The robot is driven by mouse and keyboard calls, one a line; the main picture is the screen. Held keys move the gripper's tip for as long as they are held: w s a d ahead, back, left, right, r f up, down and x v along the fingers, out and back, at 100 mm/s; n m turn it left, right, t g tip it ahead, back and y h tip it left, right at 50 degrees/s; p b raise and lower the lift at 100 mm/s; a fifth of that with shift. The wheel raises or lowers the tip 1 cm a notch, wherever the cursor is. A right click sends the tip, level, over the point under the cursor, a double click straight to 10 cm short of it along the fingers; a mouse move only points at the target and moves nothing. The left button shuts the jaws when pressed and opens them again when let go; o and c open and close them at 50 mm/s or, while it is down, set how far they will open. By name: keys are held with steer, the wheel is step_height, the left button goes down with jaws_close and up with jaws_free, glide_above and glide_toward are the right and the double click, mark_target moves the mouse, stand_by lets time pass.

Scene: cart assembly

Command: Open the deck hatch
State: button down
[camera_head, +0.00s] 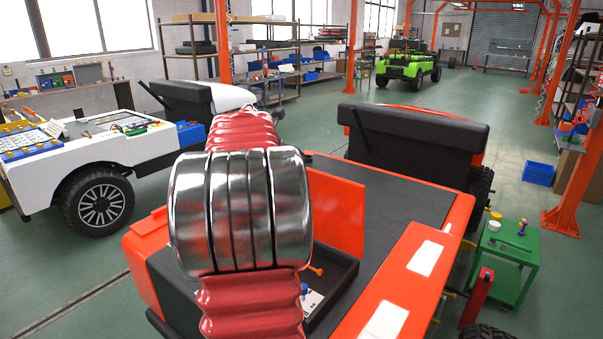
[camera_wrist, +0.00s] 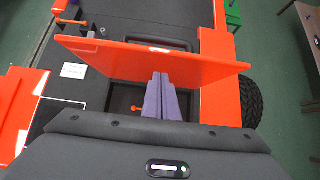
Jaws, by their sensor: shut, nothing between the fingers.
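The deck hatch (camera_head: 340,210) is an orange panel standing raised, nearly upright, on the black deck of the orange cart (camera_head: 400,200). An open dark recess (camera_head: 345,283) shows beside its lower edge. In the wrist view the hatch (camera_wrist: 110,55) spans the picture as a tilted orange panel. My gripper (camera_wrist: 160,77) shows there as purple-grey fingers, shut together and empty, in front of the panel's face. I cannot tell whether the fingertips touch it. A small orange knob (camera_wrist: 137,108) shows in the recess. In the head view my arm hides my gripper and part of the hatch.
A white cart (camera_head: 120,150) stands at the left. A black seat (camera_head: 415,138) is at the orange cart's far end. A green trolley (camera_head: 508,255) with small items and a blue crate (camera_head: 538,173) are at the right. Green floor is open in the background.

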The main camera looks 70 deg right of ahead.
step_height(320, 180, up, 9)
steer(key=d, duration=0.1)
steer(key=shift+s+d+r, duration=0.15)
steer(key=shift+s+d, duration=0.2)
steer(key=shift+s, duration=0.05)
steer(key=shift+m, duration=0.3)
stand_by(0.5)
